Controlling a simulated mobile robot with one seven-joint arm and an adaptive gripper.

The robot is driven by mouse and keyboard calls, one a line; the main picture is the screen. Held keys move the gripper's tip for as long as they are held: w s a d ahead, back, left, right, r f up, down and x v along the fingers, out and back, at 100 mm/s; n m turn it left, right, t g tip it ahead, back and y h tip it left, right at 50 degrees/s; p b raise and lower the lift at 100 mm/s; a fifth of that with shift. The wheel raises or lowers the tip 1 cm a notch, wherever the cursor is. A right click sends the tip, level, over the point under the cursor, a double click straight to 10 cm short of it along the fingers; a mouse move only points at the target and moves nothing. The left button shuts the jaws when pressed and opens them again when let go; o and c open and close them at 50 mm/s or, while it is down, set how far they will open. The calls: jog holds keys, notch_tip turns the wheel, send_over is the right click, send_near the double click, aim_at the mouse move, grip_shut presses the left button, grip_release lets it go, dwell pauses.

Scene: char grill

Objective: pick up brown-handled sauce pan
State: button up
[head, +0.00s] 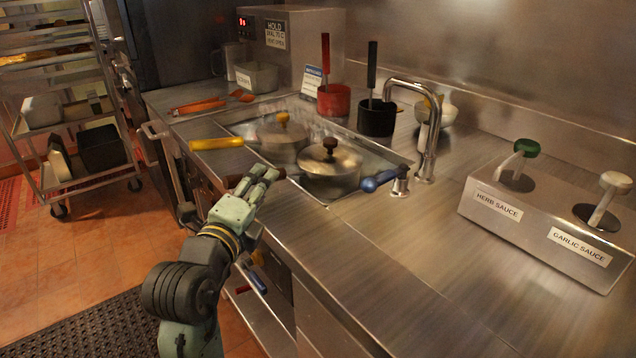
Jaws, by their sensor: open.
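The sauce pan (331,172) with a brown-knobbed lid stands in the steel well of the counter. Its brown handle (232,181) points left over the counter's front edge and is partly hidden by my gripper. My gripper (266,173) is open, with its fingers at the handle. They overlap the handle in the picture; I cannot tell whether they touch it or surround it.
A second pan (281,141) with a yellow knob and yellow handle (217,144) stands just behind. A blue handle (381,180) and a faucet (430,140) are at right. Red and black containers stand behind.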

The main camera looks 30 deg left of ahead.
jog(key=p+x, duration=0.2)
jog(key=x, duration=0.1)
jog(key=p+x, duration=0.1)
jog(key=shift+w+r, duration=0.25)
jog(key=shift+w, duration=0.05)
jog(key=shift+w+a+f, duration=0.2)
jog(key=shift+w, duration=0.2)
grip_shut()
dwell(0.4)
jog(key=shift+r, duration=0.15)
